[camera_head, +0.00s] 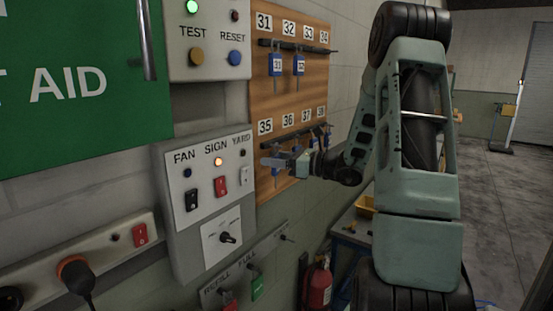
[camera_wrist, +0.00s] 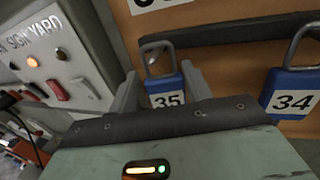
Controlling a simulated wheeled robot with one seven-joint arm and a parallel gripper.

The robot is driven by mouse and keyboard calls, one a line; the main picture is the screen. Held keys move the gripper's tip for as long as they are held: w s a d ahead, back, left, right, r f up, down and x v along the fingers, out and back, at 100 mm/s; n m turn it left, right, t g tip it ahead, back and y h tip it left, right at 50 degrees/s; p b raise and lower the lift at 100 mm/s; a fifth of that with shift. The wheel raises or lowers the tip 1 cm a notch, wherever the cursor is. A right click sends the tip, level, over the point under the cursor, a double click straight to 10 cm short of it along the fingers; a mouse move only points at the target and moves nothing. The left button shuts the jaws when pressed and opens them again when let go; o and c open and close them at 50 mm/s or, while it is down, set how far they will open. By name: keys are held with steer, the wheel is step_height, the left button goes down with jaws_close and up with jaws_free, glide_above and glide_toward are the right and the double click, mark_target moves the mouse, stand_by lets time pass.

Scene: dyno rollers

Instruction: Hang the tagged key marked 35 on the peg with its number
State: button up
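The blue tag marked 35 (camera_wrist: 167,92), with a grey metal loop on top, sits between the two fingers of my gripper (camera_wrist: 160,85) in the wrist view. In the head view my gripper (camera_head: 285,161) is at the lower rail, just below the number plate 35 (camera_head: 265,127). The tag cannot be made out clearly there.
A blue tag marked 34 (camera_wrist: 290,95) hangs close to the right. Tags 31 (camera_head: 277,66) and 32 (camera_head: 299,65) hang on the upper rail of the wooden board (camera_head: 262,95). The switch box (camera_head: 180,215) stands out from the wall at left.

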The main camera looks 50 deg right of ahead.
steer(key=shift+d+f, duration=0.1)
steer(key=shift+d, duration=0.15)
steer(key=b+v, duration=0.6)
steer(key=v, duration=1.1)
steer(key=shift+s+a, duration=0.2)
